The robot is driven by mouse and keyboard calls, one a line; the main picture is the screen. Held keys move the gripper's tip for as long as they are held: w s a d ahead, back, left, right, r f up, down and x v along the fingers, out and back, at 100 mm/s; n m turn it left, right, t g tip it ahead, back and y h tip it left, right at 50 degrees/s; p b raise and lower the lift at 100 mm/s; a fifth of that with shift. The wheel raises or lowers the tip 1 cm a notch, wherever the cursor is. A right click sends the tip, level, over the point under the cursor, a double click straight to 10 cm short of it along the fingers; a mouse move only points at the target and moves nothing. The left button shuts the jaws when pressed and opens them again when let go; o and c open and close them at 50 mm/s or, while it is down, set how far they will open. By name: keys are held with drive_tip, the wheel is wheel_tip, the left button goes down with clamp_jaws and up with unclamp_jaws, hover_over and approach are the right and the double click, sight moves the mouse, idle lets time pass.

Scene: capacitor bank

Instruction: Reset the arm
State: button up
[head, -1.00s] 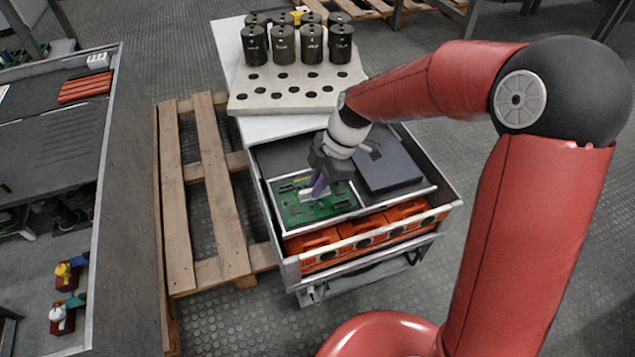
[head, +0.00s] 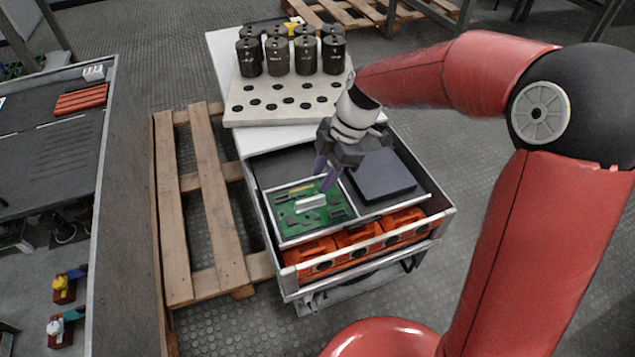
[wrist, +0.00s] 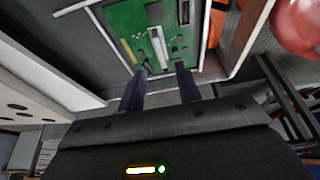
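My gripper (head: 325,175) is above the open top drawer of the white cart, near the back edge of the green circuit board (head: 312,218). Its two purple-grey fingers are apart, with nothing seen between them. In the wrist view the fingers of my gripper (wrist: 160,75) also stand apart, with the green circuit board (wrist: 140,22) beyond their tips. The board lies in a light-edged tray in the drawer, with a pale rectangular part (head: 311,203) on it. My red arm reaches in from the right.
A dark box (head: 384,178) lies in the drawer right of the board. Orange units (head: 358,236) sit below. Several dark capacitors (head: 305,56) stand in a holed rack (head: 290,100) behind. A wooden pallet (head: 205,200) and a workbench (head: 90,170) are at left.

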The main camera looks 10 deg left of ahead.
drive_tip(key=s+d+r+m+t+h+p, duration=0.2)
drive_tip(key=s+d+r+m+t+p, duration=0.1)
drive_tip(key=s+d+r+m, duration=0.5)
drive_tip(key=s+d+r+m+t+h+p, duration=0.1)
drive_tip(key=s+d+r+m+t+p, duration=0.2)
drive_tip(key=s+d+r+m, duration=0.5)
drive_tip(key=d+r+m+t, duration=0.1)
drive_tip(key=d+m, duration=0.6)
drive_tip(key=m, duration=0.1)
drive_tip(key=shift+s+t+h, duration=0.3)
drive_tip(key=shift+t+h, duration=0.1)
drive_tip(key=shift+d+r, duration=0.1)
drive_tip(key=shift+r, duration=0.05)
